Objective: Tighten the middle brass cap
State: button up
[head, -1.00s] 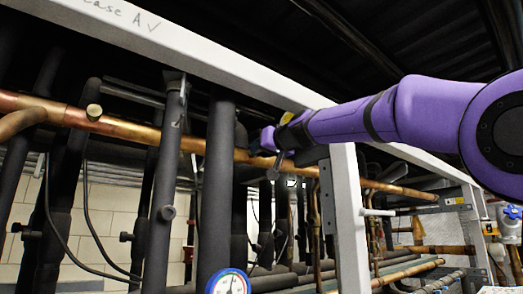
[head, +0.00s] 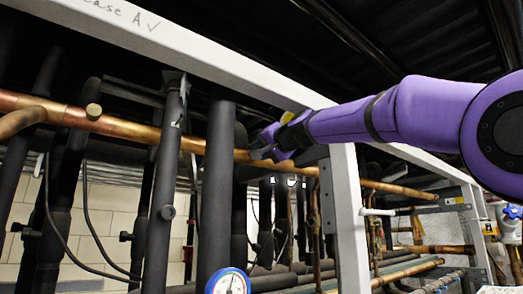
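A copper pipe (head: 210,149) runs across the view, sloping down to the right. One brass cap (head: 94,112) sticks out of its left part, well away from my gripper. My gripper (head: 257,151) is at the pipe farther right, just left of the white upright post. Its dark fingers overlap the pipe in the picture. I cannot make out a cap between or behind them, and the fingers are too small to tell whether they are open or touching the pipe. My purple arm comes in from the right.
A white beam (head: 220,62) crosses above the pipe and meets a white post (head: 348,220) close right of my gripper. Black insulated pipes (head: 216,190) stand close on the left. A blue-rimmed gauge (head: 229,284) is at the bottom.

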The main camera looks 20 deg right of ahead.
jog(key=m, duration=2.4)
jog(key=shift+f, duration=0.4)
jog(key=shift+m, duration=0.3)
jog(key=o, duration=0.9)
jog(key=shift+r, duration=0.1)
